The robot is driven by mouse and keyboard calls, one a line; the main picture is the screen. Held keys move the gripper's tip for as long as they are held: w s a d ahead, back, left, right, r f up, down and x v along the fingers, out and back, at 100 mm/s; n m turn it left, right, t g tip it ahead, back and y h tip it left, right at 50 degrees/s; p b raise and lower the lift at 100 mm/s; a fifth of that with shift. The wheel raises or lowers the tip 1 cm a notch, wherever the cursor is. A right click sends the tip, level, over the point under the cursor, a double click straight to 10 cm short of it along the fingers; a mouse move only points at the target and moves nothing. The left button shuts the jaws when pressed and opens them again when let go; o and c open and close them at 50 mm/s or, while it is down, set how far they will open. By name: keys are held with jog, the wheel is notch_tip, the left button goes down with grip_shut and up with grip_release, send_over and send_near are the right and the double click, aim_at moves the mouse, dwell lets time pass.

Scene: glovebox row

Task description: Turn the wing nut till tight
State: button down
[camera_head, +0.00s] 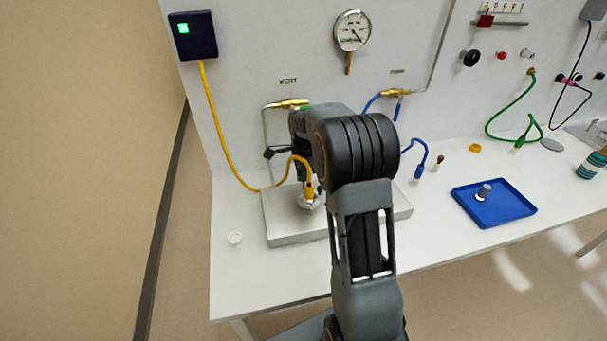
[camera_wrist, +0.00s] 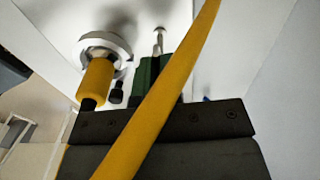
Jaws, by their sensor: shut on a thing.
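My gripper (camera_wrist: 155,68) shows its green finger and dark body in the wrist view, partly behind a slanting yellow cable (camera_wrist: 165,100). It is shut at a small silver fitting (camera_wrist: 158,42), which seems to be the wing nut; its wings are hidden. A yellow plug (camera_wrist: 97,80) stands on a round pale flange (camera_wrist: 121,47) to the left of the fingers. In the head view my arm hides the fingertips, and the yellow plug (camera_head: 309,191) stands beside them over the metal plate (camera_head: 285,233).
The yellow cable (camera_head: 222,150) runs from a dark box with a green light (camera_head: 193,35) to the plug. A blue tray (camera_head: 505,212) lies to the right. Brass fittings (camera_head: 292,103) and a gauge (camera_head: 352,31) are on the wall behind.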

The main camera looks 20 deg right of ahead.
jog(key=shift+r, duration=0.1)
dwell(0.3)
jog(key=c, duration=1.3)
grip_release()
notch_tip(320, 180, up, 14)
jog(key=shift+f, duration=0.1)
jog(key=s+a+f+n+t, duration=0.1)
jog(key=s+a+n, duration=0.2)
jog(key=s+n, duration=0.3)
jog(key=s+a+f+n+t, duration=0.1)
jog(key=s+a+f+n, duration=0.1)
jog(key=s+a+n, duration=0.2)
jog(key=s+a+f+n+t, duration=0.2)
jog(key=s+a+n, duration=0.1)
jog(key=s+n, duration=0.7)
jog(key=shift+s+a, duration=0.2)
jog(key=shift+s, duration=0.35)
jog(key=shift+s+a, duration=0.2)
jog(key=shift+s, duration=0.3)
